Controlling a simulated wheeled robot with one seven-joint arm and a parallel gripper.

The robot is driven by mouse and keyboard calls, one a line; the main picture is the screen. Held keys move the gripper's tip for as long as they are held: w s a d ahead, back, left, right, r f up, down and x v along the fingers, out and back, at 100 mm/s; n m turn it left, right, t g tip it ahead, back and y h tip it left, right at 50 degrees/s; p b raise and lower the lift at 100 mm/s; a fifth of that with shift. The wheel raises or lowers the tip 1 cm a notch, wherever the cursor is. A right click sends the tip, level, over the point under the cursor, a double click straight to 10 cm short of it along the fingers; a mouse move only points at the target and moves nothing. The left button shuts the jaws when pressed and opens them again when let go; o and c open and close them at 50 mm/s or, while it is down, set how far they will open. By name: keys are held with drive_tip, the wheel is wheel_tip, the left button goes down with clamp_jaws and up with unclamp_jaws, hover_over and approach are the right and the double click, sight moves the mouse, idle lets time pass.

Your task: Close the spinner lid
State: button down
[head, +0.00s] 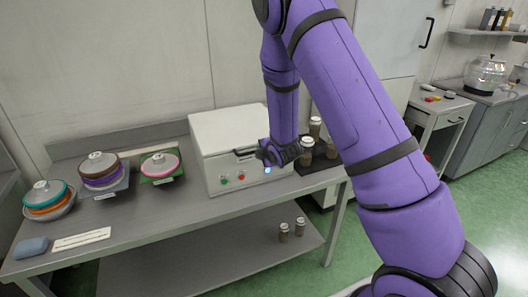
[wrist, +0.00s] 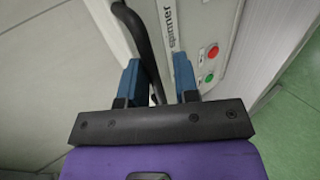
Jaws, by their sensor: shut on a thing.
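The spinner (head: 215,155) is a white box on the grey table, with a green and a red button on its front. In the wrist view its front panel (wrist: 200,20) shows the label "spinner" and the buttons. Its lid (head: 228,122) looks down flat on top; I cannot tell whether a small gap is left. The black bar handle (wrist: 140,38) passes between my blue fingers. My gripper (wrist: 157,75) is shut on this handle. In the head view my gripper (head: 263,155) is at the spinner's front right, partly hidden by my wrist.
Stacked discs on trays (head: 101,170) stand left of the spinner, with a blue cloth (head: 31,247) at the table's front left. Capped jars (head: 307,147) stand close on its right. Two more jars (head: 284,232) are on the lower shelf. Green floor is free at right.

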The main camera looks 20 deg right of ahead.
drive_tip(key=shift+s+a+f+g, duration=0.1)
drive_tip(key=shift+s+f+g, duration=0.2)
drive_tip(key=shift+s+f, duration=0.3)
drive_tip(key=c, duration=1.2)
unclamp_jaws()
drive_tip(key=shift+w+f, duration=0.2)
drive_tip(key=shift+o, duration=0.2)
drive_tip(key=v, duration=1)
drive_tip(key=shift+s+r, duration=0.2)
drive_tip(key=shift+r, duration=0.25)
drive_tip(key=shift+r, duration=0.1)
